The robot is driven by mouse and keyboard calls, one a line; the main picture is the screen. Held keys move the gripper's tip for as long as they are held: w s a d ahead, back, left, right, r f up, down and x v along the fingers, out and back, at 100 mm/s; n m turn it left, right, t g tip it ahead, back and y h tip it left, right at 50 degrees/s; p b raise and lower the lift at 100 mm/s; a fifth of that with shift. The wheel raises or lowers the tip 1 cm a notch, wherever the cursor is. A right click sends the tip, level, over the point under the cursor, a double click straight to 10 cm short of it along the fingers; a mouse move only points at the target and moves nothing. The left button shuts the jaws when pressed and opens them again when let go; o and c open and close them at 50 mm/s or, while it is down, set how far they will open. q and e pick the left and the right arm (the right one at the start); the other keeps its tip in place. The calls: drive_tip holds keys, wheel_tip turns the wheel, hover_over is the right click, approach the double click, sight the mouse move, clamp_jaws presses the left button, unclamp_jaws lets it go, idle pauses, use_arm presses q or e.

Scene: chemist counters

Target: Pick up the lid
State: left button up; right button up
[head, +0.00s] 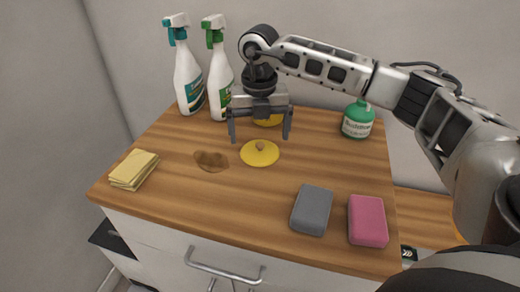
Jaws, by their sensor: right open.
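My left gripper is not in view.
Two spray bottles, one teal-topped (188,75) and one green-topped (219,80), stand at the back left. A green bottle (357,119) stands back right. Yellow cloths (134,169), a brown stain (211,161), a grey block (312,209) and a pink block (368,220) surround the lid.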

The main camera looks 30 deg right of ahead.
sight(260, 144)
wheel_tip(260, 144, down, 4)
drive_tip(key=shift+d+r, duration=0.1)
drive_tip(key=shift+r, duration=0.1)
